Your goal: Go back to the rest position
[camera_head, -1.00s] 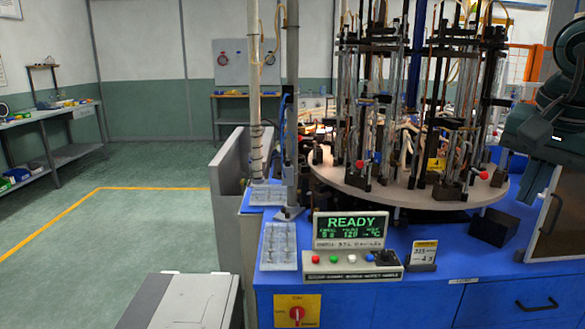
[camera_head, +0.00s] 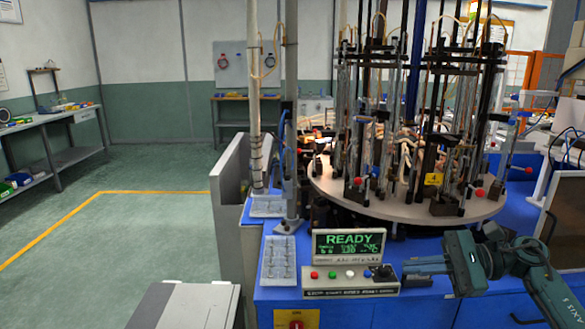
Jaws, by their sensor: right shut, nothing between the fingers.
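My left gripper is not in view.
A round turntable (camera_head: 380,205) with several tall black stands and glass tubes fills the bench behind. A grey cabinet (camera_head: 190,304) stands front left. The green floor (camera_head: 140,225) at left is free.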

